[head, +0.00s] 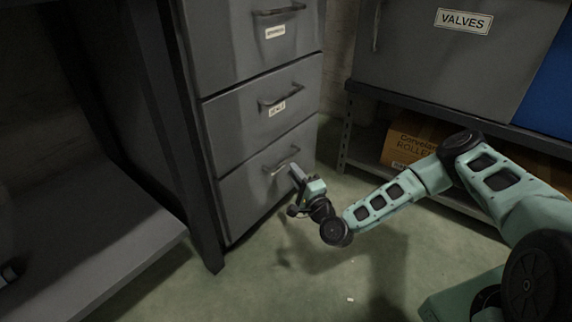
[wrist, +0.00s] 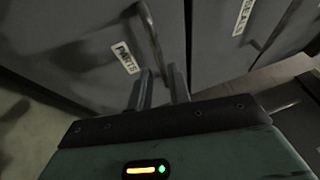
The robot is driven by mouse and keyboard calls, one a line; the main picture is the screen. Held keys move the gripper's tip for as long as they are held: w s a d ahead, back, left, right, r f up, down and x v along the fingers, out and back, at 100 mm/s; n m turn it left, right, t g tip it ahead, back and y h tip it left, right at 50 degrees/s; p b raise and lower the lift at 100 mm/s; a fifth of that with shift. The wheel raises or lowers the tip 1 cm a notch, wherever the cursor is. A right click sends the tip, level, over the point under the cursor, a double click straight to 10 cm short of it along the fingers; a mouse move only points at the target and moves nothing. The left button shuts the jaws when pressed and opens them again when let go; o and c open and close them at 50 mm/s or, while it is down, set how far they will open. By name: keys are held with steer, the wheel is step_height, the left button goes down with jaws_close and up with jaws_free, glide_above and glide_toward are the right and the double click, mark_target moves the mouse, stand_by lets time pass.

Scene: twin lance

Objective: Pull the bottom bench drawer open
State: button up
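The bottom bench drawer (head: 245,195) is the lowest of three grey drawers, and its front looks flush with those above. Its bar handle (head: 282,162) is near the top of the front. In the wrist view the same drawer (wrist: 75,65) has a "PARTS" label (wrist: 125,58) beside its dark handle (wrist: 150,32). My gripper (head: 294,168) is at the right end of this handle. In the wrist view my gripper (wrist: 160,69) has its fingers apart, with the handle's near end appearing between the tips. I cannot tell whether they touch it.
The middle drawer (head: 235,125), with its own handle (head: 285,97), and the top drawer (head: 225,45) look shut. A shelf unit with a "VALVES" cabinet (head: 400,45) and a cardboard box (head: 405,140) stands right. Green floor (head: 330,285) before the drawers is mostly clear.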

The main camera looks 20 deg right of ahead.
mark_target(286, 160)
steer(key=b+x, duration=0.1)
steer(key=x, duration=0.4)
steer(key=shift+w+a+r, duration=0.1)
steer(key=shift+w, duration=0.2)
